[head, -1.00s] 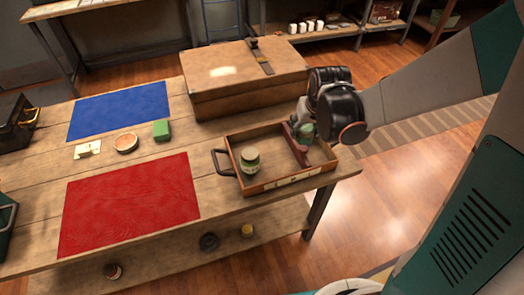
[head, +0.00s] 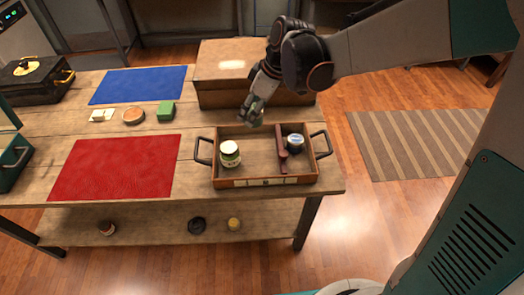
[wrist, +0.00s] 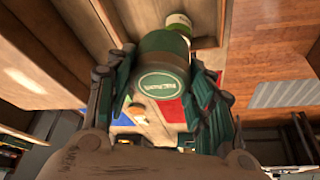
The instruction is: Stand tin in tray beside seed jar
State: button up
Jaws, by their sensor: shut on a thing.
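The tray (head: 263,182) is a wooden box with dark handles, standing on the table and split by a reddish-brown divider (head: 282,148). My gripper (head: 252,112) is above the tray's back edge. In the wrist view it is shut on a dark green tin (wrist: 163,85), with its lettered round end facing the camera. The tin's far end is hidden.
A large brown box (head: 230,75) stands close behind the tray. The left compartment has bare floor around the jar.

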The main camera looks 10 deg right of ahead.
notch_tip(320, 180, down, 19)
jog(key=b, duration=0.6)
jog(key=shift+f+b, duration=0.1)
jog(key=shift+b, duration=0.25)
jog(key=shift+f, duration=0.15)
jog(key=o, duration=1.1)
jog(key=s+d+r+m+t+h+p, duration=0.1)
jog(key=s+d+r+m, duration=0.1)
jog(key=s+d+r, duration=0.35)
jog(key=s+d+r+m+t+p, duration=0.1)
jog(key=s+d+r+m+p, duration=0.1)
jog(key=r, duration=0.7)
jog(key=s+d+r+m+h+p, duration=0.1)
jog(key=s+d+r+m, duration=0.15)
jog(key=r, duration=0.45)
jog(key=s+d+r+m+t+h, duration=0.2)
jog(key=s+d+m, duration=0.3)
jog(key=s, duration=0.5)
jog(key=shift+s+d+r+m+t, duration=0.35)
jog(key=shift+d+t, duration=0.15)
jog(key=shift+d, duration=0.3)
